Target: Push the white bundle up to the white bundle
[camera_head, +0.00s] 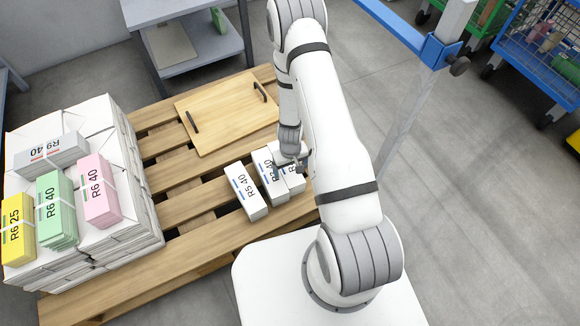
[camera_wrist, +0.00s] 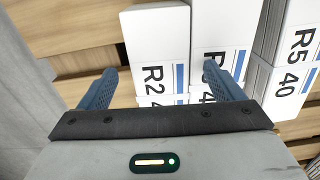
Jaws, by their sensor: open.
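Three white bundles stand side by side on the wooden pallet. The one marked R5 40 (camera_head: 246,191) is at the left in the head view and at the right in the wrist view (camera_wrist: 290,70). A middle white bundle (camera_head: 269,176) has a small gap to it; its label is partly covered. The third, marked R2 (camera_wrist: 155,48), is close beside the middle bundle (camera_wrist: 222,40) and partly hidden by my arm in the head view. My gripper (camera_wrist: 160,72) is open over the R2 bundle. One finger is off its outer side, the other overlaps the middle bundle in view; contact is unclear.
A large stack of white bundles (camera_head: 130,238) stands at the left of the pallet, with grey, yellow, green and pink bundles on top. A wooden board with black handles (camera_head: 225,112) lies behind. Bare pallet slats (camera_head: 190,207) lie left of the R5 bundle.

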